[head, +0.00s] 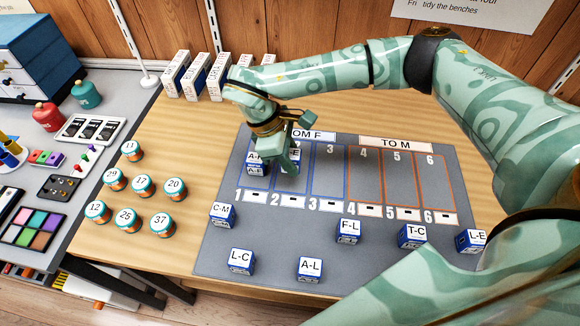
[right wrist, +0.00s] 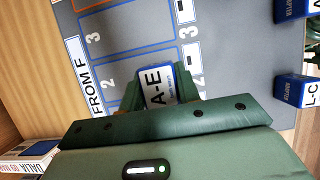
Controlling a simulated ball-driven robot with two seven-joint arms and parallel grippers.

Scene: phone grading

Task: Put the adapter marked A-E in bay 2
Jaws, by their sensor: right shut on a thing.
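The adapter marked A-E (right wrist: 160,86) is between the fingers of my right gripper (right wrist: 163,92) in the right wrist view. In the head view my right gripper (head: 284,165) comes down over bay 2 (head: 286,184), and the adapter, partly hidden by it, shows a blue and white edge (head: 294,154). The adapter is over bay 2, between its two number marks. I cannot tell whether it touches the mat. My left gripper is not in view.
Another adapter (head: 256,163) stands in bay 1, close by on the left. Bays 3 to 6 are clear. Several adapters, such as C-M (head: 222,215) and F-L (head: 348,231), stand on the grey mat (head: 280,240) in front. Numbered jars (head: 142,187) stand left.

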